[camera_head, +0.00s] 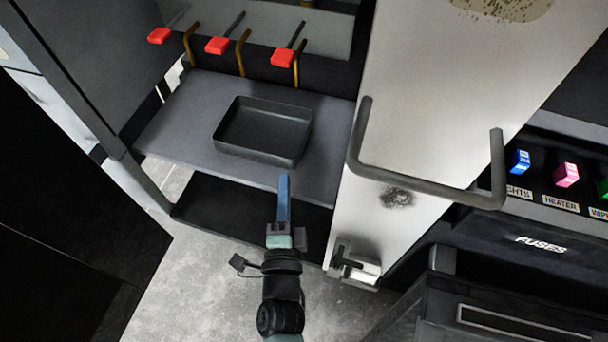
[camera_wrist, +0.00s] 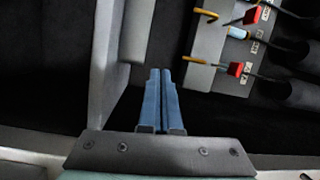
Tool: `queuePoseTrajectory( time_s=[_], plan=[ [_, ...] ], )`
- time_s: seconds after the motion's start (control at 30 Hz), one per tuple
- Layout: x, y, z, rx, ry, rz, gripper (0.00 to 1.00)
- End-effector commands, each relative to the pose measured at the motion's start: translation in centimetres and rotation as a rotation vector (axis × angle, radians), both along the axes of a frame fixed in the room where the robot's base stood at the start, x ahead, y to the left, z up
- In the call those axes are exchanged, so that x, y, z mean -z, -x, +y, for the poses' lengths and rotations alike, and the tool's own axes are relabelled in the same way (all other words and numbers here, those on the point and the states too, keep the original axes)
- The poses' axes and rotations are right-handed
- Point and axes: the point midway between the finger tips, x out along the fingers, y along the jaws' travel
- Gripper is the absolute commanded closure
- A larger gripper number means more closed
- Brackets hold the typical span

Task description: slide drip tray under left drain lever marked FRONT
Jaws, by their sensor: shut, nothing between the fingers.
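The drip tray (camera_head: 304,134), a dark shallow rectangular pan, sits on the grey shelf (camera_head: 180,120). Three drain levers with red handles stand behind the shelf: a left one (camera_head: 159,35), a middle one (camera_head: 217,45) and a right one (camera_head: 282,57). Brass-coloured pipes hang beside them. The tray is in front of the middle and right levers. My gripper (camera_head: 284,178) is shut and empty, its blue fingers just before the tray's near right side. The wrist view shows my fingers (camera_wrist: 160,72) together and red lever handles (camera_wrist: 235,69) beside small labels too small to read.
A white panel with a grey bar handle (camera_head: 430,188) stands right of the shelf. A latch (camera_head: 352,266) is at its lower edge. Coloured switches and a FUSES panel (camera_head: 541,244) are farther right. The shelf is bare left of the tray.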

Motion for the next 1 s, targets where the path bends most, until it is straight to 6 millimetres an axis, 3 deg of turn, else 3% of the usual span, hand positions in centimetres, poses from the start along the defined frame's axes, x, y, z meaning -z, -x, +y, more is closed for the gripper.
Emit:
queuePoseTrajectory(
  time_s=[0.03, 0.1, 0.27, 0.7, 1.0],
  plan=[
    [1.8, 1.6, -0.8, 0.026, -0.048, 0.020, 1.00],
    [3.1, 3.0, -1.7, 0.057, -0.103, 0.029, 1.00],
    [4.0, 3.6, -2.5, 0.083, -0.146, 0.034, 1.00],
    [4.0, -3.4, -3.0, 0.081, -0.142, 0.033, 1.00],
    [4.0, -5.9, -3.2, 0.080, -0.141, 0.036, 1.00]
  ],
)
